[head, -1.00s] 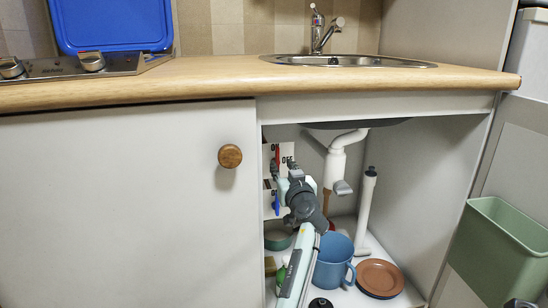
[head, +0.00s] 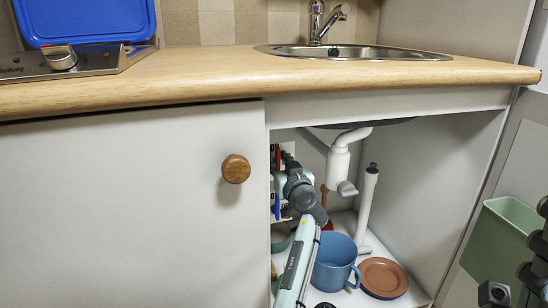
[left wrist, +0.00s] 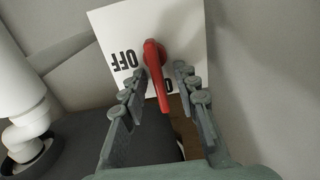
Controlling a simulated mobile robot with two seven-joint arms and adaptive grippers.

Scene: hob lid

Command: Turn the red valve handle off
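The red valve handle (left wrist: 156,75) is upright in the left wrist view, in front of a white card with OFF (left wrist: 127,63) printed on it. My left gripper (left wrist: 163,72) is open, with one finger on each side of the handle. A gap shows on the right; on the left the finger is very close, and I cannot tell whether it touches. In the head view my left arm reaches into the open cupboard, and the gripper (head: 281,168) is at the card, with only a sliver of the red handle (head: 277,155) showing.
A blue handle (head: 277,206) is below the red one. A white drain pipe (head: 338,165) and an upright white tube (head: 367,205) stand to the right. A blue mug (head: 333,262) and brown plates (head: 383,277) are on the cupboard floor. The closed door is left. Dark parts of my right arm show at the lower right.

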